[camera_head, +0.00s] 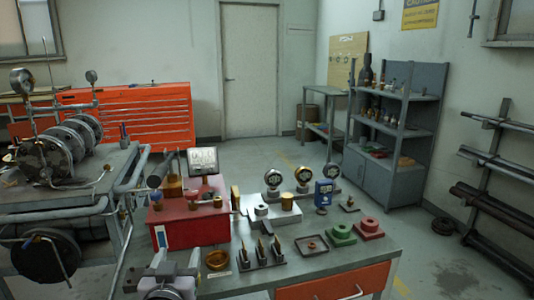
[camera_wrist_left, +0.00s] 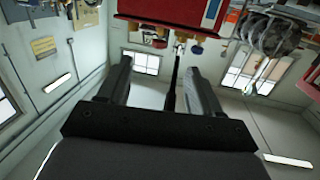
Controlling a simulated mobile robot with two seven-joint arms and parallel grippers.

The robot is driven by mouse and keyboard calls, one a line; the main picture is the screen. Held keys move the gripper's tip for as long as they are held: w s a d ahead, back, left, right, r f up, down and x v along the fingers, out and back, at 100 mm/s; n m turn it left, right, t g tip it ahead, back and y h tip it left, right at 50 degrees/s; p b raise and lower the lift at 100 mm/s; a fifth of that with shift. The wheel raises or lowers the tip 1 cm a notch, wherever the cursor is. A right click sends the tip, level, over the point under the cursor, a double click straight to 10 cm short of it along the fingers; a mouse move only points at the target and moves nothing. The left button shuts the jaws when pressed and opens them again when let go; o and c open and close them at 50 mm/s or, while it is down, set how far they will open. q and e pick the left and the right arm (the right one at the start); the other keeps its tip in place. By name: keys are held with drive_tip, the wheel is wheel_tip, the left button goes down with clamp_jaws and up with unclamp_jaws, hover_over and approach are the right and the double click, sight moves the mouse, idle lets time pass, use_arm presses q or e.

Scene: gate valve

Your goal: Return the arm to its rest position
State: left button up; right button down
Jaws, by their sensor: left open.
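My left gripper (camera_head: 176,262) is at the bottom left of the head view, in front of the workbench's near edge and the red box (camera_head: 190,227). In the left wrist view its two dark fingers (camera_wrist_left: 159,66) are spread apart and hold nothing. A thin dark upright shape shows between them, and I cannot tell what it is. The wrist picture is upside down, with the red box (camera_wrist_left: 172,10) at its top edge, apart from the fingers. My right gripper is not in view.
A pipe-and-flange assembly (camera_head: 60,150) stands at left. Open floor lies behind the bench, before grey shelves (camera_head: 400,150).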

use_arm(q)
drive_tip(key=s+a+f+m+g+h+p, duration=0.1)
drive_tip(key=s+f+g+h+p, duration=0.1)
drive_tip(key=s+f, duration=0.8)
drive_tip(key=s+a+f+m+g+h+p, duration=0.1)
drive_tip(key=s+f+m+g+h+p, duration=0.1)
drive_tip(key=s+f, duration=0.8)
drive_tip(key=s+g+p, duration=0.1)
drive_tip(key=s+g, duration=0.1)
drive_tip(key=s, duration=0.3)
drive_tip(key=shift+s+g, duration=0.4)
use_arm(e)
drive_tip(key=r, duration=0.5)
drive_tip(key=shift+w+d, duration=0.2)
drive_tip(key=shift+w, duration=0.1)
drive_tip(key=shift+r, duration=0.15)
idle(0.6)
